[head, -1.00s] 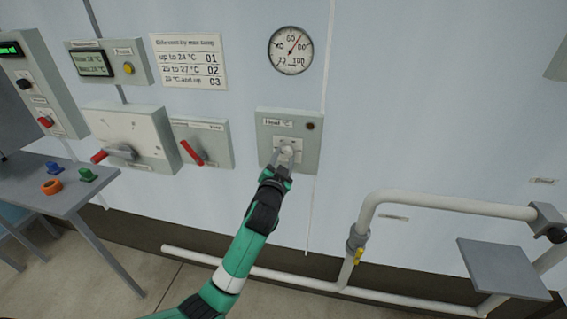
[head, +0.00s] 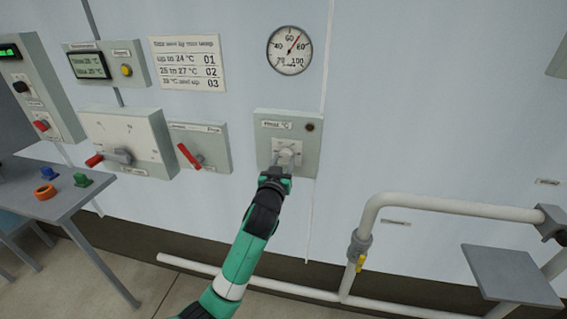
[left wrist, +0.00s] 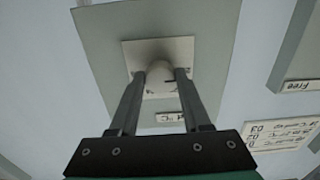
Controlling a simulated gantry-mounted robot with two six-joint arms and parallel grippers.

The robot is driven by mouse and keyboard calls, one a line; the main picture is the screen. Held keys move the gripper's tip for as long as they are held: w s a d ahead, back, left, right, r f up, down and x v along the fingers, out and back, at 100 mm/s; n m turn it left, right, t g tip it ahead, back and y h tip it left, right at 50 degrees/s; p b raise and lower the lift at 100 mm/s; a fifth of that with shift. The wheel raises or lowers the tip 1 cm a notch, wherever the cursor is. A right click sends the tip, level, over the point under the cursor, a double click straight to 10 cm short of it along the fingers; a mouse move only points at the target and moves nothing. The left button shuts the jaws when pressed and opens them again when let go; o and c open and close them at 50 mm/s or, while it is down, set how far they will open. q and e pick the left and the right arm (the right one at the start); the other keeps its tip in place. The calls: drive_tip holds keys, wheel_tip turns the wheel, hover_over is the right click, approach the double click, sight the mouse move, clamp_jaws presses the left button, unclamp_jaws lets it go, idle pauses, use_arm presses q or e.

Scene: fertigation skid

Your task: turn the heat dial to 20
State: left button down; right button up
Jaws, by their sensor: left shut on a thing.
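The heat dial (head: 287,153) is a pale knob on a white plate, low on a grey panel box (head: 307,142) labelled with °C. A small dark round lamp (head: 310,127) sits at the box's top right. My left gripper (head: 284,163) is shut on the dial, coming up from below. In the left wrist view the two fingers of the left gripper (left wrist: 160,82) stand on either side of the rounded knob (left wrist: 158,80). The dial's scale and pointer setting are too small or hidden to read. My right gripper is not in view.
A round gauge (head: 290,50) hangs above the box. To the left are a box with a red lever (head: 189,155), a large switch box (head: 130,140), a display (head: 89,65) and a printed sign (head: 190,62). Pipes (head: 450,205) run at lower right.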

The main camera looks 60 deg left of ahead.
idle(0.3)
use_arm(q)
drive_tip(key=shift+c, duration=1.8)
unclamp_jaws()
drive_tip(key=shift+d, duration=0.1)
drive_tip(key=shift+s+d, duration=0.3)
drive_tip(key=p+v, duration=0.3)
drive_tip(key=v, duration=0.7)
drive_tip(key=shift+s+d, duration=0.25)
drive_tip(key=shift+w, duration=0.1)
